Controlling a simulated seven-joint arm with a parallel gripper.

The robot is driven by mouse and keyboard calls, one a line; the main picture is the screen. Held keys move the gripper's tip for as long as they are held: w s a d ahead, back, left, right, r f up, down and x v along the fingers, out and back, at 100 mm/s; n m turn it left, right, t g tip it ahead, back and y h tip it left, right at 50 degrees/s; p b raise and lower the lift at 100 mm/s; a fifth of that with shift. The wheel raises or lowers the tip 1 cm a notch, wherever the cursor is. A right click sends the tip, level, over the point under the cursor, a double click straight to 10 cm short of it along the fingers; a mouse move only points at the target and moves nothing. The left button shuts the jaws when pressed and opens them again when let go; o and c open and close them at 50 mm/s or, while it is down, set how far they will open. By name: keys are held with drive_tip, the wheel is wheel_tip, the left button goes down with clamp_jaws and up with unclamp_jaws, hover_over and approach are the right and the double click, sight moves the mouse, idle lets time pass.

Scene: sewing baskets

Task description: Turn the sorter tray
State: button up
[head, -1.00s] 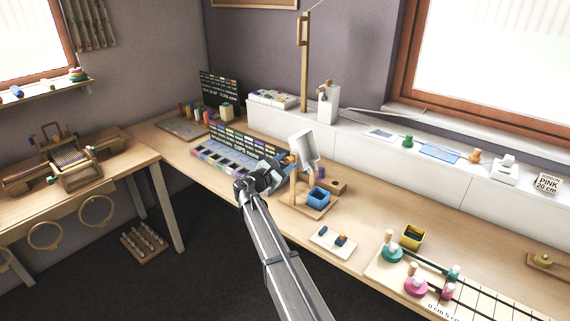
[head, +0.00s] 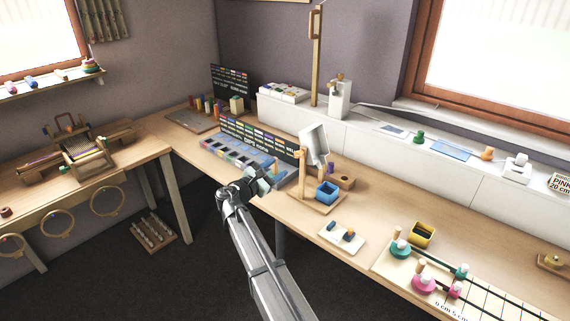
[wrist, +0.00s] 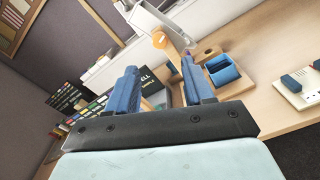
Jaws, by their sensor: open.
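The sorter tray (head: 226,152) is a long, low blue-grey tray with several compartments on the bench. A dark board with rows of coloured labels (head: 258,139) stands along its back. My gripper (head: 274,176) is at the tray's right-hand end, in front of it in the head view, and hides part of that end. In the wrist view my gripper (wrist: 160,82) has its two blue fingers apart, with nothing held between them. The label board (wrist: 88,112) shows left of the fingers there. Whether a finger touches the tray I cannot tell.
A wooden stand with a tilted white panel (head: 313,146) and a blue cup (head: 327,192) is close to my gripper's right. A white plate with dark blue pieces (head: 342,238) lies nearer the front edge. A yellow box (head: 422,234) and ribbon board are farther right.

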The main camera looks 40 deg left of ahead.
drive_tip(key=shift+s, duration=1.75)
drive_tip(key=shift+f, duration=0.15)
